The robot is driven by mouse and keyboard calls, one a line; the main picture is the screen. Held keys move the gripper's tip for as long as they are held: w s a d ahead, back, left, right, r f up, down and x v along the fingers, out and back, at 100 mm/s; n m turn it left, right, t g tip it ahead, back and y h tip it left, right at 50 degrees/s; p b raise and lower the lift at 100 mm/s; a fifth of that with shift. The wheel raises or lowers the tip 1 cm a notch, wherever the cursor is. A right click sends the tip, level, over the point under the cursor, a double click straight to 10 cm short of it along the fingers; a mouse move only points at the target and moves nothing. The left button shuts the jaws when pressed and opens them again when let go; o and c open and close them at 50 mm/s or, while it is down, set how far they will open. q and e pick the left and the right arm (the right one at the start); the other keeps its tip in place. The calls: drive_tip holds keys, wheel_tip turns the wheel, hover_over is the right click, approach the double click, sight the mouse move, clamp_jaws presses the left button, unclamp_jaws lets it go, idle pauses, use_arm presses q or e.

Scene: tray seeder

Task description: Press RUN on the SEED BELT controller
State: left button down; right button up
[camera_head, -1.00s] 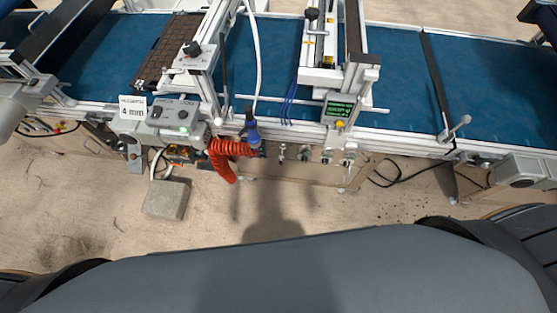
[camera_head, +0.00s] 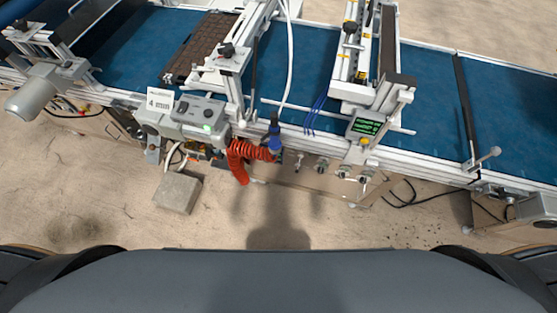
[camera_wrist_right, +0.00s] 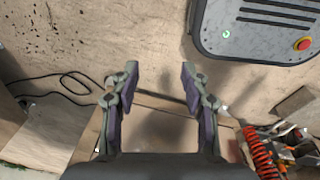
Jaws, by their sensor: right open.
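A grey control box (camera_head: 196,112) with dark round controls and a small green light is mounted on the front rail, beside a white "4 mm" sign (camera_head: 159,102). A small controller with a lit green screen (camera_head: 367,127) and a yellow knob below it sits further right on the rail. The lettering is too small to tell which one is the SEED BELT controller. My right gripper (camera_wrist_right: 158,72) is open and empty above the sandy floor in the right wrist view. It does not show in the head view. My left gripper is in no view.
A red coiled hose (camera_head: 238,163) hangs below the rail; it also shows in the right wrist view (camera_wrist_right: 262,152). A blue belt (camera_head: 300,60) carries a brown tray (camera_head: 204,47). A concrete block (camera_head: 178,192) lies on the floor. The floor before the line is largely clear.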

drive_tip(key=shift+w+a, duration=0.2)
drive_tip(key=shift+a, duration=0.05)
drive_tip(key=shift+c, duration=1.1)
drive_tip(key=c, duration=0.5)
drive_tip(key=shift+s+d, duration=0.15)
clamp_jaws()
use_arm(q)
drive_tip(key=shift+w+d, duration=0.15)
use_arm(e)
drive_tip(key=shift+s+d, duration=0.25)
drive_tip(key=shift+d, duration=0.05)
